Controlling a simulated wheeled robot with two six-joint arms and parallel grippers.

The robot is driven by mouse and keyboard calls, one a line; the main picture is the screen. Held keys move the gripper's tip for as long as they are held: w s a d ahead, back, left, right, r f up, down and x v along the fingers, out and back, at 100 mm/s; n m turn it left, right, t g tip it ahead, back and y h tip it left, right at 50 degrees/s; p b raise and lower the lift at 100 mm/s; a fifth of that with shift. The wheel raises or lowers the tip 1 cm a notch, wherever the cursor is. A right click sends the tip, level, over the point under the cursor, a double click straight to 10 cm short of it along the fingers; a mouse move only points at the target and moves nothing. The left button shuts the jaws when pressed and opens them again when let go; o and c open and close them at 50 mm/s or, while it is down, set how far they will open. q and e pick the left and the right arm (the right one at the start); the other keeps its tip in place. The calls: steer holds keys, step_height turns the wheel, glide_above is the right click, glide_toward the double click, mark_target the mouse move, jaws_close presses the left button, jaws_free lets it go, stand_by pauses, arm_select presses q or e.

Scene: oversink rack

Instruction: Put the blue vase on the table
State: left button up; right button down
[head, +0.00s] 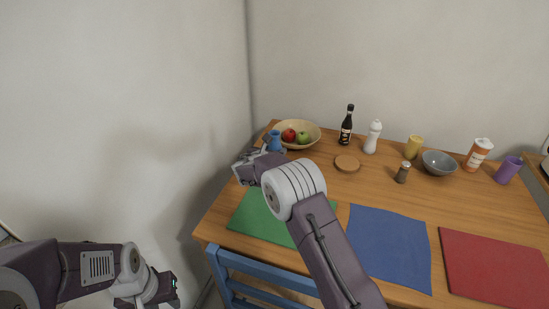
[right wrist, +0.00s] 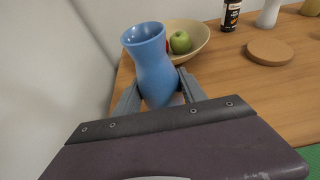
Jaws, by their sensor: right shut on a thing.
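The blue vase (right wrist: 151,65) stands roughly upright between the fingers of my right gripper (right wrist: 160,98) in the right wrist view. The right gripper is shut on the lower part of the vase. In the head view the vase (head: 273,140) shows at the left end of the wooden table (head: 325,175), in front of the fruit bowl, partly hidden by the gripper (head: 262,153). I cannot tell whether its base touches the table. My left gripper (head: 170,290) is low at the left, away from the table; its fingers are too small to read.
A fruit bowl (head: 310,141) with apples is right behind the vase. A dark bottle (head: 346,127), a white bottle (head: 373,137), a cork coaster (head: 347,163), a pepper mill (head: 402,173) and a grey bowl (head: 439,162) stand further right. Green, blue (head: 390,245) and red mats lie in front.

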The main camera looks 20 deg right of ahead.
step_height(320, 180, down, 2)
steer(key=shift+f, duration=0.55)
steer(key=shift+r, duration=0.1)
steer(key=shift+b, duration=0.3)
steer(key=shift+f, duration=0.25)
steer(key=c, duration=0.7)
jaws_free()
steer(key=shift+o, duration=0.2)
steer(key=shift+r, duration=0.1)
